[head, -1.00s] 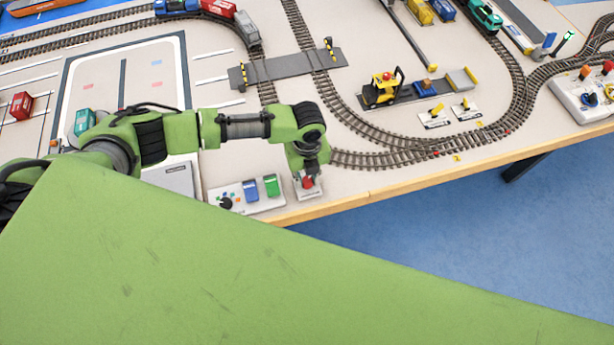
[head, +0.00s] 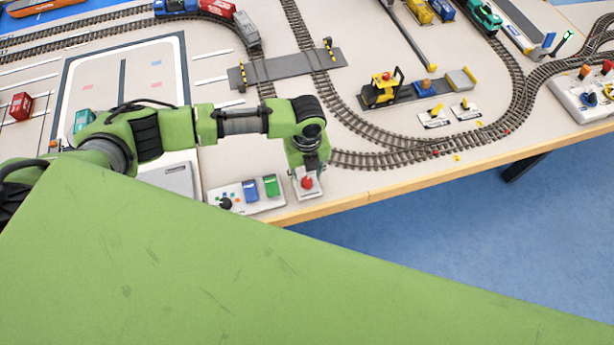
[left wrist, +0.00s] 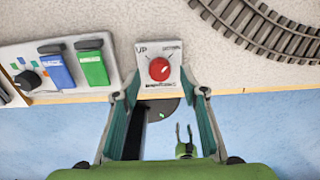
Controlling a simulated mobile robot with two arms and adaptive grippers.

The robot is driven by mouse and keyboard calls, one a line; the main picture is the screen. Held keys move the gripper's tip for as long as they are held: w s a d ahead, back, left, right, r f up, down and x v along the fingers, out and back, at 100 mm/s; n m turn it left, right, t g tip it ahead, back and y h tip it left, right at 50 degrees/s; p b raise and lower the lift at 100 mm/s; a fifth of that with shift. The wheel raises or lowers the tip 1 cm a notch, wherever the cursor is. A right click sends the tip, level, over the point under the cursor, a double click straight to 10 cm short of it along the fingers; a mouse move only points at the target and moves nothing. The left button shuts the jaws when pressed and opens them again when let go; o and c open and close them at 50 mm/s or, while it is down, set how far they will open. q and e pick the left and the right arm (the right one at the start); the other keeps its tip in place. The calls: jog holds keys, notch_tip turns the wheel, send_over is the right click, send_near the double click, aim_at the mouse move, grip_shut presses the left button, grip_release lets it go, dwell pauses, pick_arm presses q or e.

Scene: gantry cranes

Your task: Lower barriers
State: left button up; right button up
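A level crossing (head: 290,66) lies over the tracks. Its two yellow-black striped barriers (head: 243,75) (head: 330,49) stand upright. A small white control box (left wrist: 148,59) at the table's front edge carries a red round knob (left wrist: 160,69); the knob also shows in the head view (head: 307,183). The box is marked "UP" on the left; the right label is too blurred to read surely. My left gripper (left wrist: 159,94) is open and empty, its fingers either side of the box's near edge, apart from the knob. A small green two-pronged part, seemingly my right gripper (left wrist: 185,132), hangs below with its prongs apart.
A panel (head: 238,197) with blue and green switches and a black knob sits just left of the box. Curved track (head: 375,160) runs to its right. A yellow loader (head: 382,89) and two small levers (head: 434,117) stand farther right.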

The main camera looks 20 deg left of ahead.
aim_at(307, 181)
pick_arm(q)
notch_tip(307, 181, up, 10)
dwell(0.3)
dwell(0.5)
